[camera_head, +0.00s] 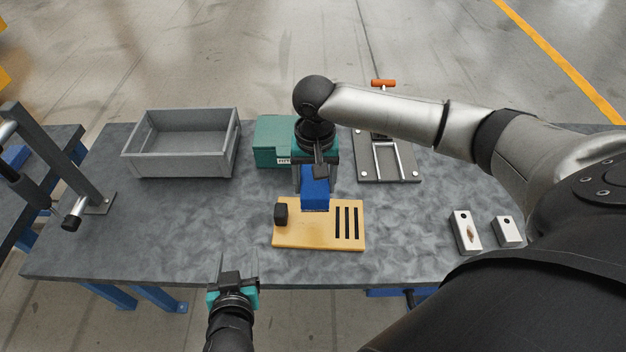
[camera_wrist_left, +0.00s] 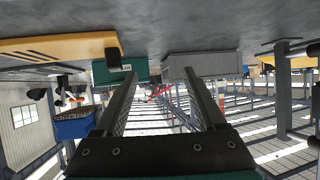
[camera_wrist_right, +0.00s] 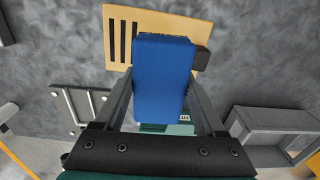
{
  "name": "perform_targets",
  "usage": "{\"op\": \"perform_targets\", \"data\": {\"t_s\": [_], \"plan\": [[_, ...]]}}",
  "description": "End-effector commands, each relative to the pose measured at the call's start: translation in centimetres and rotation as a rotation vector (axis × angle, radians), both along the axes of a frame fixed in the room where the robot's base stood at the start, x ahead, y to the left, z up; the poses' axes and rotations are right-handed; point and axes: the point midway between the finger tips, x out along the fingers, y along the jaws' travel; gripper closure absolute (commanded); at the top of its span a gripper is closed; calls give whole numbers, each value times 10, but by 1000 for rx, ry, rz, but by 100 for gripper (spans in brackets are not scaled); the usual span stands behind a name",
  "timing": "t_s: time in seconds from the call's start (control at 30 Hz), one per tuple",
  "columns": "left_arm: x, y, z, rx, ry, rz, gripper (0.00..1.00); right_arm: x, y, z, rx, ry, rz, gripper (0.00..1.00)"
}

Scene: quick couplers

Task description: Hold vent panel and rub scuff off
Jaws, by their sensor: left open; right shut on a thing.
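The vent panel (camera_head: 290,236) is a flat yellow-orange plate with several dark slots and a black knob (camera_head: 281,214) at its left. It lies on the grey table near the front edge. My right gripper (camera_head: 314,178) is shut on a blue block (camera_head: 315,194) and holds it over the back middle of the panel. The right wrist view shows the block (camera_wrist_right: 162,80) between the fingers, covering part of the panel (camera_wrist_right: 175,22). I cannot tell whether it touches the panel. No scuff shows; the block may hide it. My left gripper (camera_head: 234,268) is open and empty, front left of the panel.
A grey open bin (camera_head: 182,168) stands at the back left, beside a green box (camera_head: 270,140). Two metal blocks (camera_head: 465,231) (camera_head: 508,232) stand on the right.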

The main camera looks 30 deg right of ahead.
Motion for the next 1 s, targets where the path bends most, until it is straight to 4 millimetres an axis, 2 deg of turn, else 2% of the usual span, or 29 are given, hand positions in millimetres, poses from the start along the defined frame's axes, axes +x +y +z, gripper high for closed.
{"op": "perform_targets", "data": {"t_s": [0.03,0.1,0.2,0.43,0.57,1.0], "plan": [[-2,-15,-3,-13,-24,-50,28,0,0,0,0,-1,-1,86],[-6,-34,-4,-33,-52,-112,28,0,0,0,0,-1,-1,86],[-13,-52,-7,-55,-74,-182,28,0,0,0,-1,-1,-1,86],[-17,-70,-12,-75,-89,-244,28,0,0,-2,-1,-1,-1,86],[-7,-77,-17,-76,-90,-243,28,0,0,-9,0,0,-1,86],[43,-111,-44,-74,-90,-242,28,0,0,-45,1,-1,-1,86]]}}
